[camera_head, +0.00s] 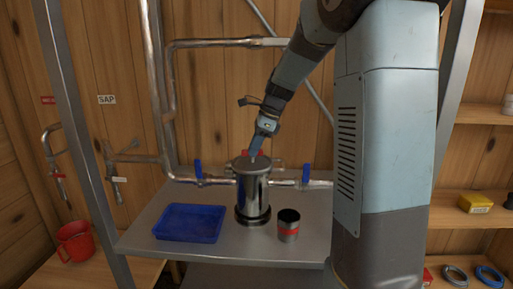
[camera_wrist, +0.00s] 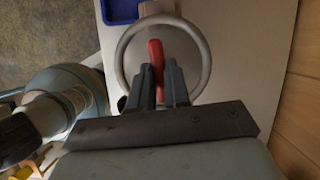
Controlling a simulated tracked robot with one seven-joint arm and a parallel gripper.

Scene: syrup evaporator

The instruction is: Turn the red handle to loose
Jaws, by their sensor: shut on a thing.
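The red handle (camera_wrist: 156,55) sits on top of the metal canister (camera_head: 252,190), which stands upright on the grey shelf. In the wrist view the handle lies lengthwise, inside a round metal rim (camera_wrist: 208,62). My gripper (camera_wrist: 160,83) is at the canister top, its two fingers closed on the near part of the red handle. In the head view my gripper (camera_head: 255,152) reaches down from above, and only a bit of red shows beside it. The fingertips' exact contact is partly hidden.
A blue tray (camera_head: 190,223) lies left of the canister, and a dark can with a red band (camera_head: 288,227) stands to its right. Pipes with blue valve levers (camera_head: 198,170) run behind. A red bucket (camera_head: 75,241) is at the far left. The shelf (camera_head: 140,240) has bare room in front.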

